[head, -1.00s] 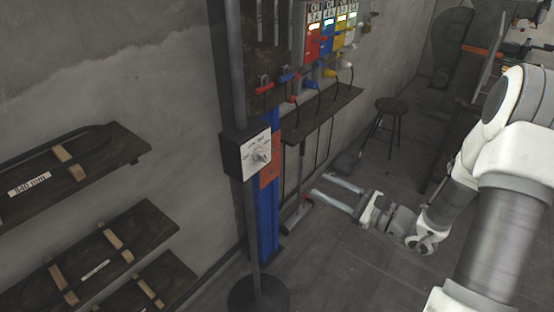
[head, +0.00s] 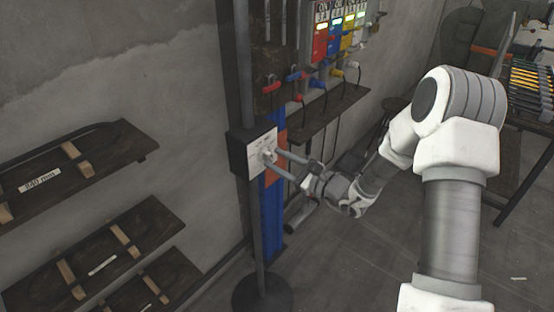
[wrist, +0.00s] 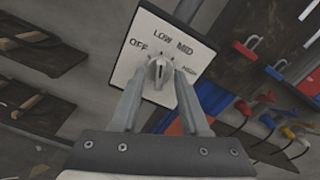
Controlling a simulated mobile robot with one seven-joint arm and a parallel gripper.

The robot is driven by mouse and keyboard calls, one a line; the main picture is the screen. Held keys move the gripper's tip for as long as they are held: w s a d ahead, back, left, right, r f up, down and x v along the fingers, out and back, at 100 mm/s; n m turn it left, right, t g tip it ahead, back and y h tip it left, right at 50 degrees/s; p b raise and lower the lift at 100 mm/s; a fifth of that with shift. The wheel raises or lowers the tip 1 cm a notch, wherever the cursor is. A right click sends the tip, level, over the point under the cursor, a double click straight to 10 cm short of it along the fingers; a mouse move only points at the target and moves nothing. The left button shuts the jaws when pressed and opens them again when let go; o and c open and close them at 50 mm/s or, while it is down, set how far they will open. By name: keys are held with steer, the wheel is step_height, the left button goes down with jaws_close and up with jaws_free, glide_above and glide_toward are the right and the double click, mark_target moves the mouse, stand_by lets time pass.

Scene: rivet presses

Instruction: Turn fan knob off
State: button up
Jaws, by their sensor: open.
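The fan knob (wrist: 159,70) is a grey dial on a white plate (wrist: 150,35) marked OFF, LOW, MID and one more partly hidden label on the right. The plate is the face of a dark box (head: 239,153) on a grey post. The knob also shows small in the head view (head: 268,153). My gripper (wrist: 157,82) is open, with one finger on each side of the knob. I cannot tell whether the fingers touch it. The exact mark the knob's pointer faces is unclear.
A dark post (head: 259,240) on a round base (head: 261,294) carries the box. Wall shelves (head: 75,170) stand at the left.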

steer(key=shift+w+a, duration=0.2)
steer(key=shift+a, duration=0.05)
jaws_close()
